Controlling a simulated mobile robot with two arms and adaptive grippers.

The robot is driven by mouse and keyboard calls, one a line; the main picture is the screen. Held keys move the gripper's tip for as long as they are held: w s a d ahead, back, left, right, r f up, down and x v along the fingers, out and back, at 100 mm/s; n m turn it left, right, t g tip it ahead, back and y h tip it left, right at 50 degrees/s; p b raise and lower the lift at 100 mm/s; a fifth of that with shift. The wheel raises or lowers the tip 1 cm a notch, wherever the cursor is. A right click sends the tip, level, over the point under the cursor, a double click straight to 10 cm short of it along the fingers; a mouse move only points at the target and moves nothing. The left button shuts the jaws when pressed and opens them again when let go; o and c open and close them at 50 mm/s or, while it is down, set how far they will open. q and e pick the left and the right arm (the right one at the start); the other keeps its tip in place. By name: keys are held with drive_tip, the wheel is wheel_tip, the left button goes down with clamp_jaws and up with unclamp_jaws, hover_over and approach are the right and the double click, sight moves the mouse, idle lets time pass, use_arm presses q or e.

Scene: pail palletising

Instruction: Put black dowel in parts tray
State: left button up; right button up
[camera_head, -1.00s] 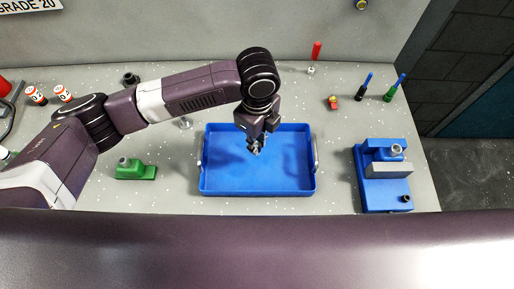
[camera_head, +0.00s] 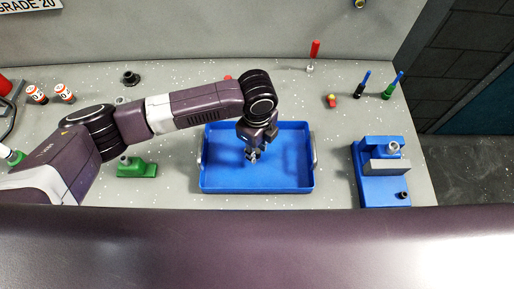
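The blue parts tray (camera_head: 258,188) lies in the middle of the bench, with a metal handle at each side. I cannot make out a black dowel for certain in or under the gripper. My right gripper is not in view.
A blue fixture (camera_head: 371,190) stands right of the tray and a green block (camera_head: 137,170) to its left. A black knob-like part (camera_head: 131,78) lies at the back left. Screwdrivers (camera_head: 364,84) stand at the back right.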

sight(257, 151)
use_arm(q)
drive_tip(key=shift+r, duration=0.45)
wheel_tip(257, 151, up, 12)
drive_tip(key=b, duration=0.3)
drive_tip(key=shift+f, duration=0.25)
